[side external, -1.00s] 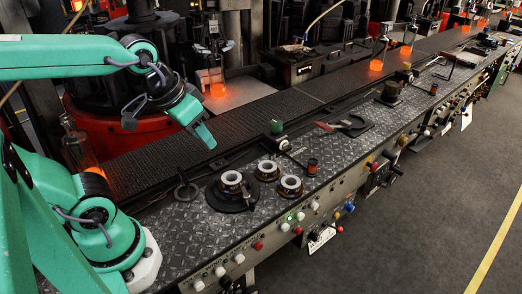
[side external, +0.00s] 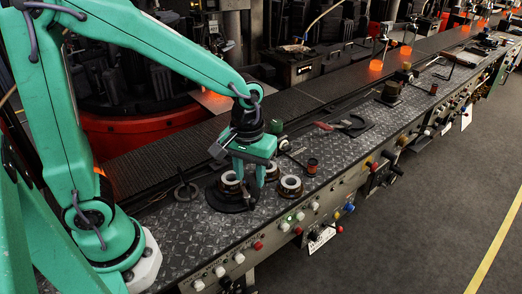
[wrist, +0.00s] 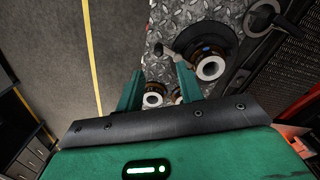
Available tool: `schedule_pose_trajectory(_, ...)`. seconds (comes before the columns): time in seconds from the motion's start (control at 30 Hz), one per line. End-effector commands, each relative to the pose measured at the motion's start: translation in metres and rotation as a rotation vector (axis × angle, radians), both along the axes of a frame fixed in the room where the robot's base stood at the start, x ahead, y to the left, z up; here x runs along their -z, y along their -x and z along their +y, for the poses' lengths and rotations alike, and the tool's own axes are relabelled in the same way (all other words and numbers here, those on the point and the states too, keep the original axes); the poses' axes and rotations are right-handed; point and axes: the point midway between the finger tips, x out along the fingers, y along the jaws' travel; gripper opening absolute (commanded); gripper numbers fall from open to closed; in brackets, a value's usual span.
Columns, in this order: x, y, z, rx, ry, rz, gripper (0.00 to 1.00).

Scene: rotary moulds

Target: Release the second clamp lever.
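Three brown ring-shaped pieces with white rims stand on the diamond plate, and I cannot make out which part is the clamp lever. The left ring (side external: 229,183) sits on a black disc, also seen in the wrist view (wrist: 211,68). The front ring (side external: 290,184) is right of my gripper; the back ring (side external: 272,171) is partly hidden behind it. A short dark knob (wrist: 158,49) sticks out from the disc. My gripper (side external: 249,180) points down over the rings. In the wrist view its two green fingers (wrist: 158,70) stand apart with nothing held between them.
A flat black ring with a handle (side external: 186,191) lies left of the disc. A brown spool (side external: 312,166), a green knob (side external: 276,127) and red-handled tongs (side external: 322,126) are on the plate. A dark conveyor (side external: 160,150) runs behind. Buttons line the front edge.

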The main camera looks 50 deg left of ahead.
Motion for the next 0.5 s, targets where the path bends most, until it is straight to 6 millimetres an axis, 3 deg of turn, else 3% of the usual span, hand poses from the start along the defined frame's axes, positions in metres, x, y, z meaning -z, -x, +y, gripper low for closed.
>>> schedule_pose_trajectory(0.5,0.014,-0.002,-0.003,-0.016,-0.004,0.017,0.37)
